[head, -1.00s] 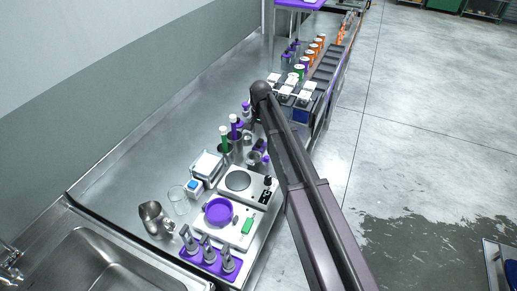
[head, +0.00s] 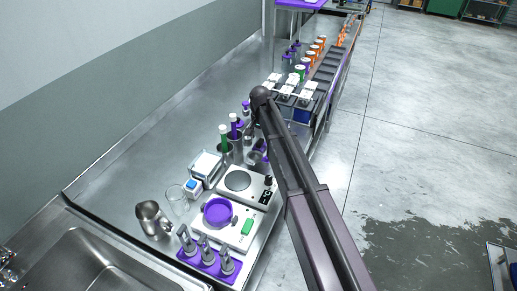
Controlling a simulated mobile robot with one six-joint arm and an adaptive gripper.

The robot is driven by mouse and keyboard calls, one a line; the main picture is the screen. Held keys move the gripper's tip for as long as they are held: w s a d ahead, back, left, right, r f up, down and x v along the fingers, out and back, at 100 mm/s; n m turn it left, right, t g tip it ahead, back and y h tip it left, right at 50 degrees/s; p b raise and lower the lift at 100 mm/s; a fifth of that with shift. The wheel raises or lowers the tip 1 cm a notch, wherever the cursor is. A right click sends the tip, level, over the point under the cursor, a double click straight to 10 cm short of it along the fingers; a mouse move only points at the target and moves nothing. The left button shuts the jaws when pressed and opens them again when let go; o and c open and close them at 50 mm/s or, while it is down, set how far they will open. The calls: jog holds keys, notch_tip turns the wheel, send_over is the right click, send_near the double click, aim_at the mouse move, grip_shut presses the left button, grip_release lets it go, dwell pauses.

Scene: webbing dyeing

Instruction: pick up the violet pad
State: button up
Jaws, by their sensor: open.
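I cannot single out the violet pad for certain. A flat violet mat (head: 209,263) lies at the near end of the steel bench, with grey-topped bottles standing on it. A small violet piece (head: 262,146) shows beside my arm at mid-bench, partly hidden and too small to make out. My arm reaches from the lower right over the bench to a dark joint above the middle. My gripper is hidden behind or below this arm, so its fingers do not show.
A violet round dish (head: 217,211) sits on a white device, with a hotplate (head: 238,181) behind it. A metal jug (head: 151,217), a glass beaker (head: 176,197) and a sink (head: 85,262) are at left. White-topped containers (head: 292,87) stand beyond my arm.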

jog(key=shift+f+b, duration=1)
jog(key=shift+f, duration=0.3)
grip_shut()
